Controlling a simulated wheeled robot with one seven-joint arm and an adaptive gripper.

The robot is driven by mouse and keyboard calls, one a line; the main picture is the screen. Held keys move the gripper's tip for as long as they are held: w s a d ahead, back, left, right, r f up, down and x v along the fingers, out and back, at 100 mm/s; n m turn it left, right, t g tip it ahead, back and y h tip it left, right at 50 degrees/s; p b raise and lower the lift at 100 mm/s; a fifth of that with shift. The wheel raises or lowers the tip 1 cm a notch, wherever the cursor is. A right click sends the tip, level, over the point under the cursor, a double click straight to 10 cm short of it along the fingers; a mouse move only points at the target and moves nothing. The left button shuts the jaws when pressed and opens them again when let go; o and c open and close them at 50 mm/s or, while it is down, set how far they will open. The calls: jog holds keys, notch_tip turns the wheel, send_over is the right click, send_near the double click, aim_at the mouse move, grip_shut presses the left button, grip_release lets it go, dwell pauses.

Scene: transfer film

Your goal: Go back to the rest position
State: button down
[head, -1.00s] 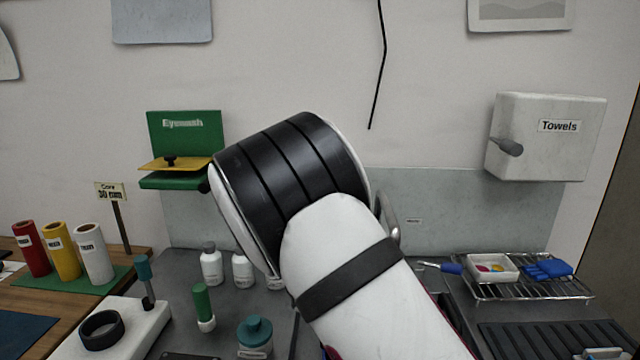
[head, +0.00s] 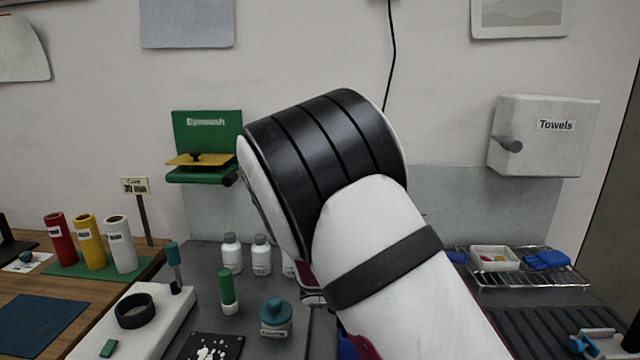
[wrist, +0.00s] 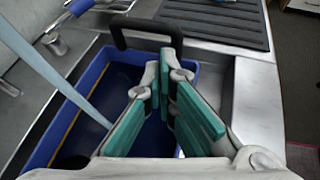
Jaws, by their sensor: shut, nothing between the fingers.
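In the wrist view my gripper (wrist: 162,92) has teal finger pads and is empty. Its fingers hang over a blue tub (wrist: 188,76) set in the metal counter. In the head view my own arm fills the middle and hides the gripper and most of the tub.
A wire rack (head: 520,272) with a small white tray (head: 494,258) and blue items stands at the right, near a ribbed dark mat (head: 545,325). White bottles (head: 232,254) and a teal-capped jar (head: 275,318) stand left of my arm. A towel box (head: 543,135) and an eyewash station (head: 205,145) are on the wall.

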jog(key=s+r+m+y, duration=0.4)
jog(key=s+r+m, duration=0.2)
jog(key=s, duration=0.3)
jog(key=s+a+r+m+y, duration=0.1)
jog(key=s+r+m+y, duration=0.3)
jog(key=s+m, duration=0.3)
jog(key=s+r+m+t+y, duration=0.1)
jog(key=s+r+m+y, duration=0.3)
jog(key=s+r+m, duration=0.3)
jog(key=s, duration=0.5)
jog(key=shift+s+a+r, duration=0.15)
jog(key=shift+s+r, duration=0.15)
